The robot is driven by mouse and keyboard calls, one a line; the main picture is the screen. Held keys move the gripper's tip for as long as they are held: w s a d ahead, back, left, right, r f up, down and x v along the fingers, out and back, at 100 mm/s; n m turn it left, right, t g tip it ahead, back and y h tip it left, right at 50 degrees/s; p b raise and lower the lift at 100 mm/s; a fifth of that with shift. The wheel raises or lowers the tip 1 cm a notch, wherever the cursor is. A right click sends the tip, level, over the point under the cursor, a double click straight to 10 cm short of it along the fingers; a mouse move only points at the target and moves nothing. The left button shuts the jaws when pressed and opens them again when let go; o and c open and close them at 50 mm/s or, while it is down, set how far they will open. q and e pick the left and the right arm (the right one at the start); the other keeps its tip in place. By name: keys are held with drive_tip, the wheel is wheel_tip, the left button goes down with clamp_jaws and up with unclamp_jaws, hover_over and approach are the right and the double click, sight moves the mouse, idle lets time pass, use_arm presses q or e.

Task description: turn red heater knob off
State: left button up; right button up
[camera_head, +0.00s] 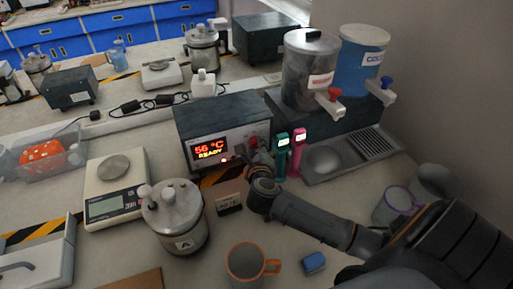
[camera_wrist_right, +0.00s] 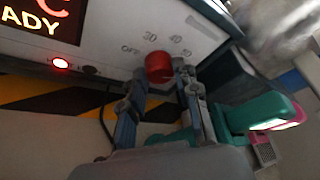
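The heater is a grey box (camera_head: 222,113) with a lit display reading 56 °C READY. Its red knob (camera_head: 253,141) is at the right of its front panel. In the right wrist view the knob (camera_wrist_right: 158,67) is a red cap below a printed scale with OFF at its left and numbers to the right. No pointer mark can be made out. My right gripper (camera_wrist_right: 161,82) is open, its two fingers on either side of the knob's lower part, with a gap at the left finger. In the head view the gripper (camera_head: 256,160) partly covers the panel. My left gripper is not in view.
Teal and pink handheld devices (camera_head: 289,153) stand close right of the gripper. Two dispensers (camera_head: 310,70) with taps stand behind. A metal pot (camera_head: 175,215), a scale (camera_head: 115,188) and an orange-rimmed mug (camera_head: 247,264) are on the near bench.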

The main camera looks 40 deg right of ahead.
clamp_jaws()
drive_tip(key=shift+r+n+p, duration=0.15)
drive_tip(key=shift+n+p, duration=0.25)
drive_tip(key=shift+p, duration=0.4)
drive_tip(key=shift+a+f+n+h+p, duration=0.1)
drive_tip(key=shift+f+n+h+p, duration=0.1)
drive_tip(key=shift+n+h+p, duration=0.5)
drive_tip(key=shift+f+n+t, duration=0.1)
drive_tip(key=shift+n+t, duration=0.2)
drive_tip(key=shift+n, duration=0.3)
drive_tip(key=o, duration=0.9)
unclamp_jaws()
drive_tip(key=shift+c, duration=0.2)
